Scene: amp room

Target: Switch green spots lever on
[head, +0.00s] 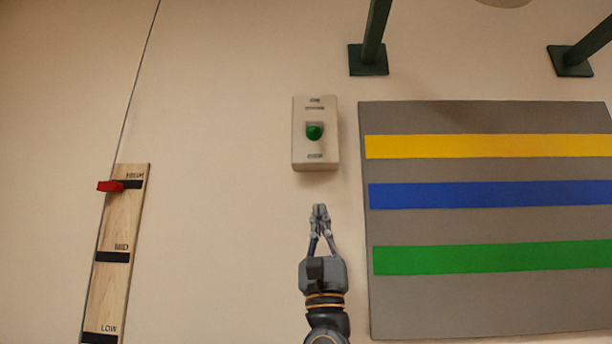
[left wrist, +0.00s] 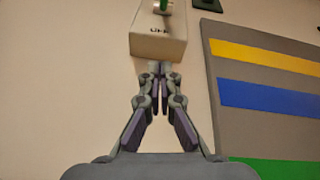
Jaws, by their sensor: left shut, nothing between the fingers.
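A pale switch box (head: 301,155) with a green lever (head: 314,132) is mounted on the wall near the middle of the head view. Small lettering shows above and below the lever, too small to read surely. My left gripper (head: 320,208) is just below the box, pointing up at it, with its fingers shut and empty, apart from the lever. In the left wrist view the gripper (left wrist: 160,70) is below the lower end of the box (left wrist: 158,45); the green lever (left wrist: 164,4) is partly cut off at the top edge. My right gripper is not in view.
A grey panel (head: 480,225) with yellow, blue and green stripes is right of the box. A wooden board (head: 121,220) marked HIGH, MID and LOW, with a red handle (head: 110,186) at HIGH, is at left. Dark green brackets (head: 368,60) are above. The wall between is bare.

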